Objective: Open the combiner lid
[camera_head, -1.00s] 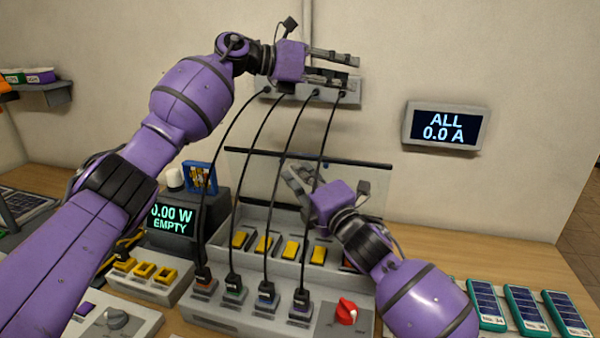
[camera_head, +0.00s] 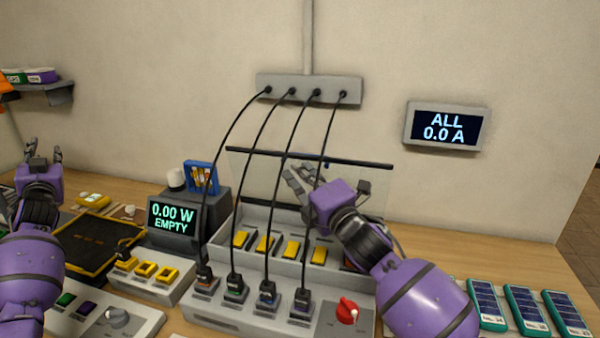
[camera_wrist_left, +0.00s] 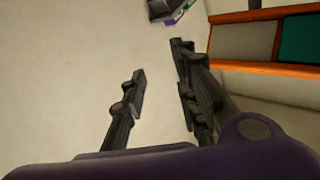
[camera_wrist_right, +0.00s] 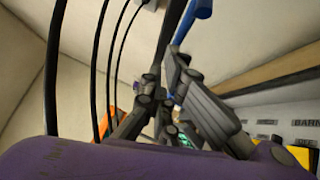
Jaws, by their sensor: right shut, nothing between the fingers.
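The combiner (camera_head: 215,312) is a grey box with yellow switches inside and several black-cabled plugs along its front. Its clear lid (camera_head: 248,178) stands raised at the back, with a dark strip along its top edge. My right gripper (camera_head: 294,177) is shut and empty in front of the lid's middle; I cannot tell whether it touches the lid. In the right wrist view its fingers (camera_wrist_right: 165,110) are close together beside black cables. My left gripper (camera_head: 42,155) is open and empty at the far left, away from the combiner. Its fingers (camera_wrist_left: 160,85) are apart in the left wrist view.
Black cables run from a wall box (camera_head: 308,89) down to the combiner, crossing in front of the lid. A red knob (camera_head: 346,311) is at its front right. A display reading EMPTY (camera_head: 174,220) stands to the left. Green-framed panels (camera_head: 525,310) lie at right.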

